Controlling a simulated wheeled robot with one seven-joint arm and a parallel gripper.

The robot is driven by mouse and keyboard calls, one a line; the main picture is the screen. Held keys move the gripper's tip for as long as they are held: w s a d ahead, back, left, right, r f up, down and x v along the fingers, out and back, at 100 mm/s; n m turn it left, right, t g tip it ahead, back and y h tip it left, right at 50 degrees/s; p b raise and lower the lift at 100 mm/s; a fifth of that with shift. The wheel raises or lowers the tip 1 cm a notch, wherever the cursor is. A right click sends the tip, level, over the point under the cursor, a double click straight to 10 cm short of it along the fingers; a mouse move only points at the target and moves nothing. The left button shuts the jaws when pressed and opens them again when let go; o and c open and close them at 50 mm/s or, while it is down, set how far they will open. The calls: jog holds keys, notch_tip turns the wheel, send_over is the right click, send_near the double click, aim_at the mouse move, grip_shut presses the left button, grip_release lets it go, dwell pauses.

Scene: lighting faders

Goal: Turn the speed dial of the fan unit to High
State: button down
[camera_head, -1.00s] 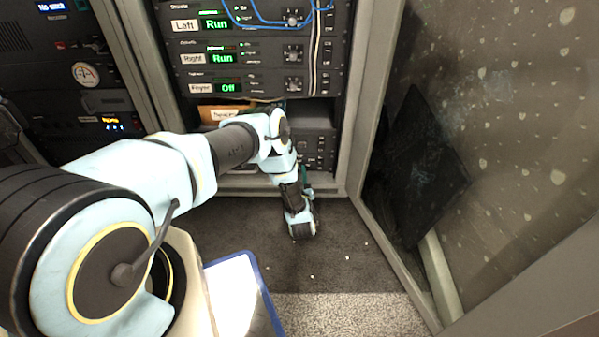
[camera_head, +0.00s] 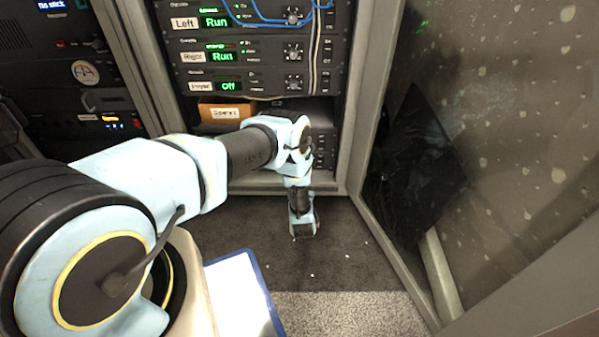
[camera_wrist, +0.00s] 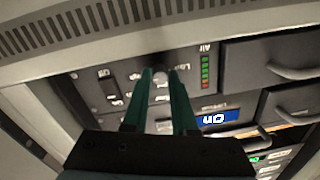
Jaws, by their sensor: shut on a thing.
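In the wrist view, the fan unit's grey front panel (camera_wrist: 113,71) lies close ahead, with a vented strip along its top in the picture. The pale speed dial (camera_wrist: 161,77) is between the tips of my gripper (camera_wrist: 160,73). The two dark green fingers are close on either side of it, shut on the dial. Small lettering is around the dial, too blurred to read surely, so I cannot tell its setting.
The wrist view shows black switches (camera_wrist: 109,88), an Air light bar (camera_wrist: 205,70), a blue display (camera_wrist: 217,118) reading On upside down, and drawer handles (camera_wrist: 293,68). In the head view, an orange box (camera_head: 224,112) sits on the shelf; a glass door (camera_head: 480,130) stands right.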

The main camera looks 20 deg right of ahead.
jog(key=shift+s+f, duration=0.1)
jog(key=c, duration=0.7)
grip_release()
